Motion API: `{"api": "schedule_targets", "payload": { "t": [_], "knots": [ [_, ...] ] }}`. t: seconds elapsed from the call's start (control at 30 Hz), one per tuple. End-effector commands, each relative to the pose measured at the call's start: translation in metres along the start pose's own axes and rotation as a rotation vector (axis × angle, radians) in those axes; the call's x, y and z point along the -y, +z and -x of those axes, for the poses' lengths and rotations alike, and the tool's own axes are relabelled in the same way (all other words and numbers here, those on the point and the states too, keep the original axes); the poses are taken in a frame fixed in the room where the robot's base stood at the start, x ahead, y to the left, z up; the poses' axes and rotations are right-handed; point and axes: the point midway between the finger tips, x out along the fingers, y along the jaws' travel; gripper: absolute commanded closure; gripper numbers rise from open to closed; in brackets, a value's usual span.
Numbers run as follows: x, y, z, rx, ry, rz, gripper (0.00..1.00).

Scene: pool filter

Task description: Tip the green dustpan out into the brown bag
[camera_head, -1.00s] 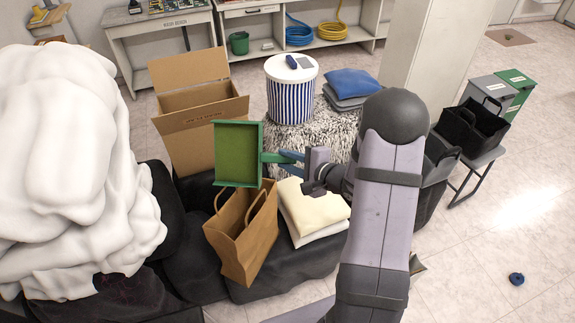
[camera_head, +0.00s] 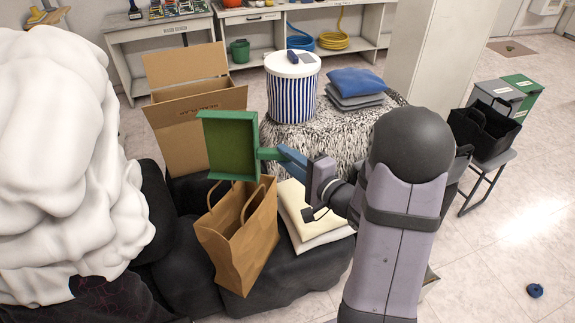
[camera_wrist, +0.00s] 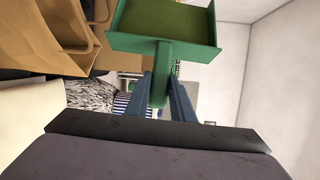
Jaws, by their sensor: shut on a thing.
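The green dustpan (camera_head: 231,144) is held in the air above and slightly behind the brown bag (camera_head: 243,240). Its open tray faces the head camera, tilted steeply. I cannot make out any loose contents in it. My gripper (camera_head: 288,158) is shut on the dustpan's handle, to the right of the tray. In the wrist view the blue fingers (camera_wrist: 167,100) close around the green handle, with the tray (camera_wrist: 163,22) beyond. The bag stands upright and open-topped with two handles, on a black surface. It shows at the upper left of the wrist view (camera_wrist: 45,30).
An open cardboard box (camera_head: 182,130) stands behind the dustpan. Cream folded cushions (camera_head: 310,228) lie right of the bag. A large white heap (camera_head: 65,160) fills the left. A striped bin (camera_head: 293,95) and blue pillow (camera_head: 356,81) stand farther back. Open floor lies at right.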

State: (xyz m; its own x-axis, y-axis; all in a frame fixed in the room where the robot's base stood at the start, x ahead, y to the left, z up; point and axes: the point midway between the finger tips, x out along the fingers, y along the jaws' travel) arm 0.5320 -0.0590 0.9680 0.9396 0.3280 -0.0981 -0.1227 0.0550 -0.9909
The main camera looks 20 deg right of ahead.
Motion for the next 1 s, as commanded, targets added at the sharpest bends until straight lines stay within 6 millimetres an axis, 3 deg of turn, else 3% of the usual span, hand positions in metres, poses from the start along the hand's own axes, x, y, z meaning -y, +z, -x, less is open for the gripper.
{"api": "schedule_targets", "payload": {
  "t": [0.1, 1.0],
  "knots": [
    [-0.008, 0.001, 0.002, -0.001, -0.029, 0.028, 1.0],
    [-0.02, 0.014, 0.015, 0.0, -0.246, 0.228, 1.0]
  ]
}}
